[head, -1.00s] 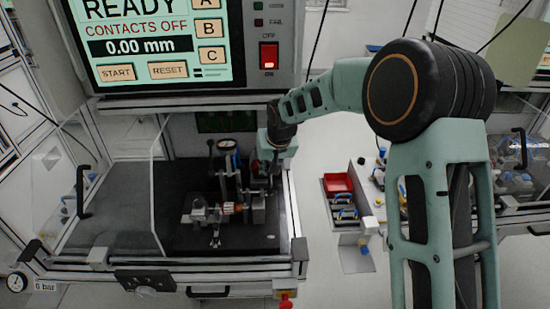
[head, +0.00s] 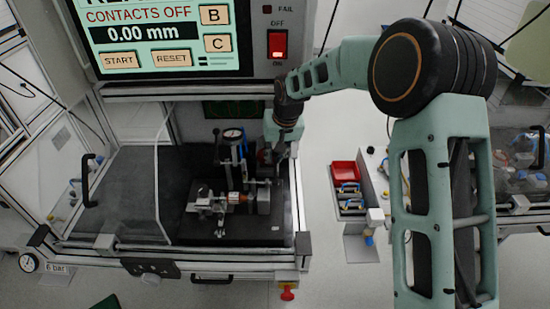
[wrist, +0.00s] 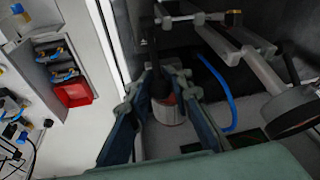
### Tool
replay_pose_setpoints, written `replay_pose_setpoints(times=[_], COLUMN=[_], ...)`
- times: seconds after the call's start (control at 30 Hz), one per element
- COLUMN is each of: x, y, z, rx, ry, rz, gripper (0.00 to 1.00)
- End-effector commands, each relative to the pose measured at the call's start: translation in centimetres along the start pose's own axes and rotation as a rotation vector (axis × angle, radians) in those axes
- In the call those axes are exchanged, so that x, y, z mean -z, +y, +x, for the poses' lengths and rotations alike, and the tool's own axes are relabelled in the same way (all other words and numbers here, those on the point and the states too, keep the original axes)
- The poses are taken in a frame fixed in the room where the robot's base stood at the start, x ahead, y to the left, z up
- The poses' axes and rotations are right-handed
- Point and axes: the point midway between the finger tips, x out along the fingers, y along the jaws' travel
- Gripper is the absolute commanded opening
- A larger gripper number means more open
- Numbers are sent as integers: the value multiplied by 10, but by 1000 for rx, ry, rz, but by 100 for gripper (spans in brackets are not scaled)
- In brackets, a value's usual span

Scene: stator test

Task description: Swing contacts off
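The test bench screen (head: 158,38) reads "CONTACTS OFF" and "0.00 mm". The contact fixture (head: 240,198), with clamps and a copper-coloured part, stands on a dark plate in the open-fronted enclosure. A round dial gauge (head: 233,134) stands upright on it. My gripper (wrist: 160,84) reaches in at the fixture's right side; in the head view its fingertips are hard to make out. In the wrist view its fingers are apart, one each side of a black handle (wrist: 157,75). Below the handle is a red and metal cylinder (wrist: 168,112). Finger contact with the handle is not clear.
A clear guard panel (head: 160,185) stands at the enclosure's left. A lit red rocker switch (head: 278,45) is beside the screen. A red bin (head: 344,171) is on the side bench to the right. A blue hose (wrist: 222,92) runs behind the fingers.

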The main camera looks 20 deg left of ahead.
Motion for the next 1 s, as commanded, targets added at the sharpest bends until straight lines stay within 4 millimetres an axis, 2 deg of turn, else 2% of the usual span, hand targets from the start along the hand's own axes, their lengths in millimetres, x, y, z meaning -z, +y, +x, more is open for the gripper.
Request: replay_pose_setpoints(times=[0.03,0.13,0.47,0.57,0.9,1.0], x=[0,-2,-4,-3,-2,-2], y=[0,0,0,0,0,0], z=[-1,1,-2,-14,-84,-100], rx=[-1,0,0,0,-1,0], ry=[0,-5,-10,-7,-6,-7], rz=[0,0,0,1,1,0], gripper=[23,33,33,33,33,33])
